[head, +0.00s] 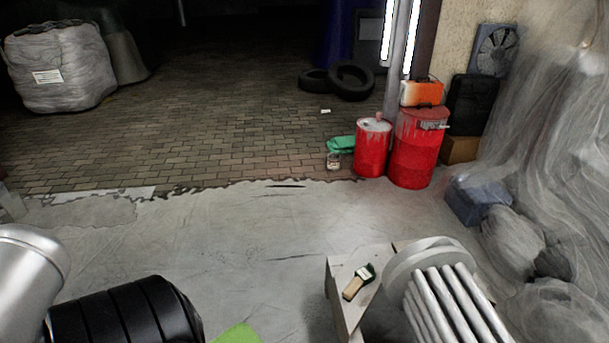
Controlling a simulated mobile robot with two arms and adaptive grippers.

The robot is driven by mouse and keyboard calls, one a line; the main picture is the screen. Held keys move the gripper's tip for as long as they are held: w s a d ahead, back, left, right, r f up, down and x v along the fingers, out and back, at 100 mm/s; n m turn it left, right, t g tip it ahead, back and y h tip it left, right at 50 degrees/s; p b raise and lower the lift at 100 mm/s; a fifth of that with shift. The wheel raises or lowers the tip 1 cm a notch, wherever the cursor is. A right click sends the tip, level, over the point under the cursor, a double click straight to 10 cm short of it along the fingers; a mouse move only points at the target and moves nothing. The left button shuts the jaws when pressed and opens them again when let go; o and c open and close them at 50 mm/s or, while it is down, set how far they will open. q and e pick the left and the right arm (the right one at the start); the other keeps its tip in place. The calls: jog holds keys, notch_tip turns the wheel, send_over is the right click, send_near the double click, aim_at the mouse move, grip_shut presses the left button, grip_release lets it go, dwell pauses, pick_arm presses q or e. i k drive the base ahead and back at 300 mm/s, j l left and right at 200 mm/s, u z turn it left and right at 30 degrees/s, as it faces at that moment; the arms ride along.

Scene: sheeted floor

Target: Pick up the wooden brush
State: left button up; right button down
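The wooden brush (355,286) lies on the pale top of a box-like stand (341,313) at the lower middle right. Its tan handle points toward the bottom left and its dark head with a pale tip toward the upper right. Nothing touches it from above. Parts of my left arm show at the lower left, but no gripper fingers of either arm are in the frame.
A green object (237,335) shows at the bottom edge. Red drums (418,150) and sheet-covered items (510,240) are at the right. The sheeted floor (225,240) ahead is mostly clear.

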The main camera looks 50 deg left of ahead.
aim_at(349, 292)
jog(key=u, duration=1.1)
jog(key=z, duration=1.6)
jog(key=u, duration=1.6)
jog(key=j+z, duration=0.3)
jog(key=j, duration=0.25)
jog(key=i+j+z, duration=0.25)
jog(key=j, duration=0.4)
jog(key=i+j+z, duration=0.25)
jog(key=j, duration=0.5)
jog(key=i+j+z, duration=0.15)
jog(key=j, duration=0.25)
jog(key=i+j+z, duration=0.1)
jog(key=j, duration=0.3)
jog(key=i, duration=0.1)
